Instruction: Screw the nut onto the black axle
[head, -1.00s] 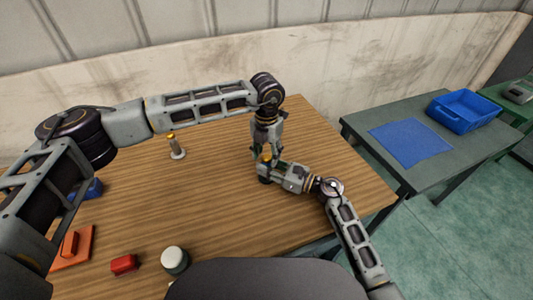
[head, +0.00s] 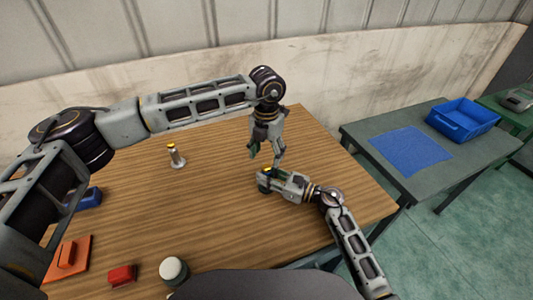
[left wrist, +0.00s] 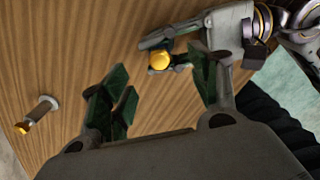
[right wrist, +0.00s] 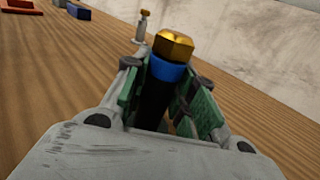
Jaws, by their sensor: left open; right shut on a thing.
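The black axle (right wrist: 153,105) stands upright in my right gripper (right wrist: 160,100), shut on it, with a blue collar (right wrist: 167,70) near its top. The gold nut (right wrist: 173,44) sits on the axle's upper end; the left wrist view shows it as a yellow disc (left wrist: 159,61). How far it is threaded I cannot tell. My left gripper (head: 266,153) is open and empty just above the nut, pointing down. Its fingers (left wrist: 163,88) are spread wide in the left wrist view, apart from the nut.
A grey post with a gold top (head: 176,156) stands on the wooden table (head: 190,205). An orange plate (head: 76,250), a red block (head: 122,275) and a white-topped round part (head: 173,268) lie at the front left. A side table holds a blue mat (head: 412,149) and blue bin (head: 465,117).

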